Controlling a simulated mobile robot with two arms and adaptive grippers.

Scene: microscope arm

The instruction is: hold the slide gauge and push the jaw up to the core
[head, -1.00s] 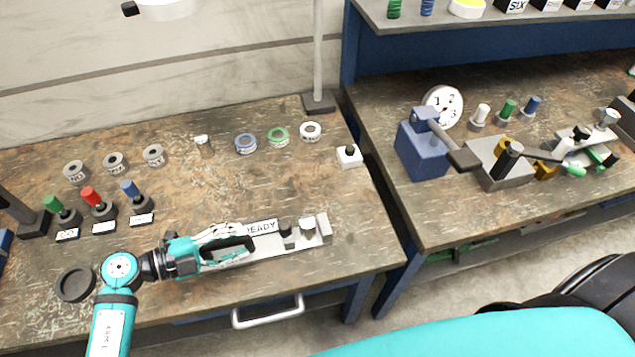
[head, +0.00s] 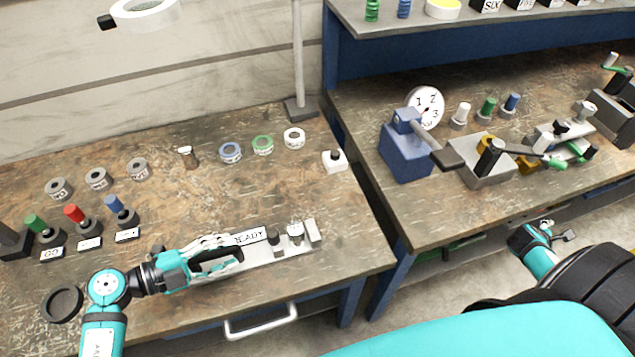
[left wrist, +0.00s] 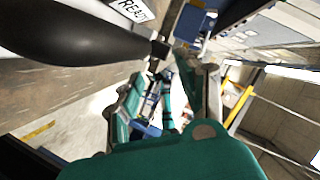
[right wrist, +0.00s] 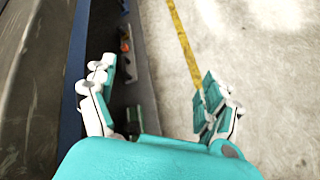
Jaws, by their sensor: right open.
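The slide gauge (head: 262,250) lies on the left bench near its front edge: a light rail with a READY plate. A dark knobbed piece (head: 273,240), apparently the jaw, stands apart from a pale cylinder (head: 295,232), apparently the core, before the end block. My left gripper (head: 218,255) is low at the gauge's left end, fingers either side of a dark shape; whether it grips is unclear. In the left wrist view, a black rounded part (left wrist: 70,40) lies beside its fingers. My right gripper (head: 545,232) is open and empty over the floor; its fingers show apart (right wrist: 160,95).
Grey rings (head: 97,179), coloured-handled plugs (head: 80,220) and a black ring (head: 62,303) are on the left bench. Tape-like rings (head: 262,146) lie behind the gauge. A gap parts it from the right bench, which holds a blue dial stand (head: 405,150).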

